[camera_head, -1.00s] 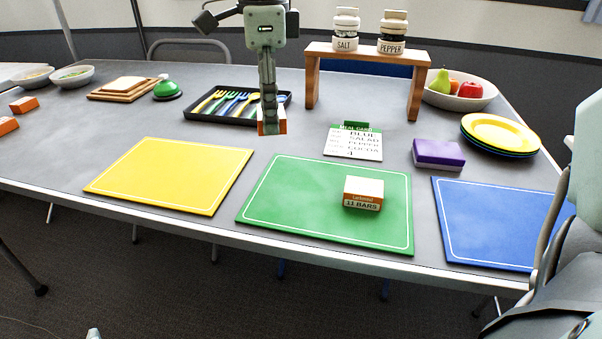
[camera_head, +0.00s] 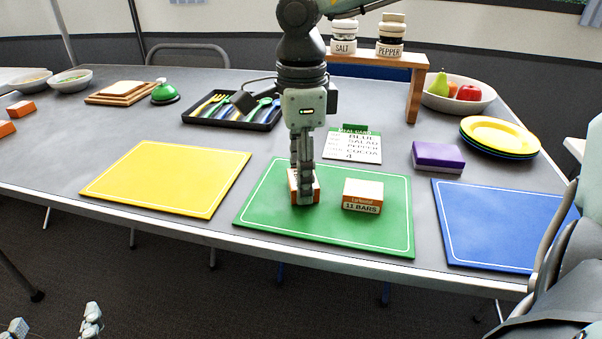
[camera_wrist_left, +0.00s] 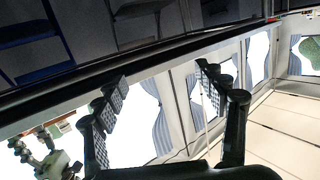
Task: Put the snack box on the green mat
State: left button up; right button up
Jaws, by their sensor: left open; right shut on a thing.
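My right gripper (camera_head: 302,195) is shut on an orange-and-white snack box (camera_head: 316,187), over the left part of the green mat (camera_head: 270,218). The fingers hide much of this box, and I cannot tell whether it touches the mat. A second orange-and-white box, marked 11 BARS (camera_head: 362,196), sits on the mat just right of the held box. My left gripper (camera_head: 55,323) is low at the bottom left, off the table, open and empty. Its spread fingers show in the left wrist view (camera_wrist_left: 160,92).
A yellow mat (camera_head: 165,178) lies left and a blue mat (camera_head: 505,225) right. Behind are a cutlery tray (camera_head: 228,122), a menu card (camera_head: 353,147), a purple box (camera_head: 437,156) and a wooden shelf (camera_head: 415,90) with salt and pepper. Orange boxes (camera_head: 22,109) lie far left.

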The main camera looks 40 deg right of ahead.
jog(key=o, duration=1.1)
pick_arm(q)
jog(key=shift+d+r+t, duration=0.25)
jog(key=shift+r+t, duration=0.05)
jog(key=shift+r, duration=0.2)
jog(key=s+a+f+g+y+p, duration=0.1)
jog(key=a+f+g+y, duration=0.1)
jog(key=a+f+g, duration=0.2)
notch_tip(320, 180, down, 3)
jog(key=shift+s+a+f, duration=0.2)
jog(key=shift+s+a, duration=0.2)
jog(key=shift+a, duration=0.05)
pick_arm(e)
notch_tip(320, 180, up, 12)
jog(key=shift+r, duration=0.1)
